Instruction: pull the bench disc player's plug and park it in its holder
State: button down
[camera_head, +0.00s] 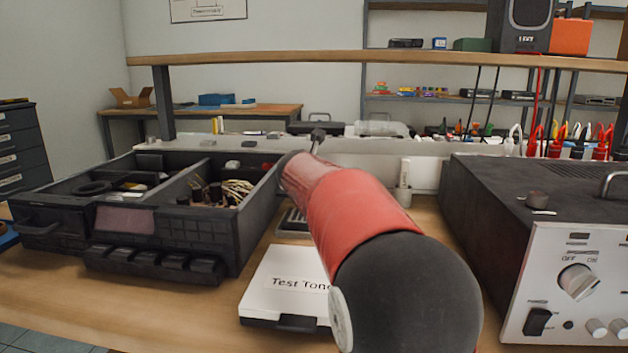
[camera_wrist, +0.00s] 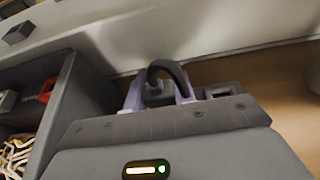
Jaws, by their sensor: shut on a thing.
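In the wrist view my gripper (camera_wrist: 160,95) has pale purple fingers shut on a small grey plug (camera_wrist: 157,88) with a dark cord looping over it. The plug is in front of the pale back strip (camera_wrist: 215,35), and I see a gap of bench beside it; whether it touches anything below is hidden. In the head view my arm covers most of the gripper. A flat white-topped box marked "Test Tone" (camera_head: 280,277) lies on the bench; it may be the disc player.
A dark divided organiser (camera_head: 150,225) with loose parts stands left of my arm. A large dark instrument with a pale front (camera_head: 568,260) stands at the right. Several coloured plugs (camera_head: 600,140) line the back right. Some bench (camera_head: 430,215) is bare between arm and instrument.

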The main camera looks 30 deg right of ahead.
jog(key=shift+r+p, duration=0.55)
jog(key=shift+p, duration=0.05)
jog(key=shift+r+p, duration=1.3)
jog(key=shift+r, duration=0.05)
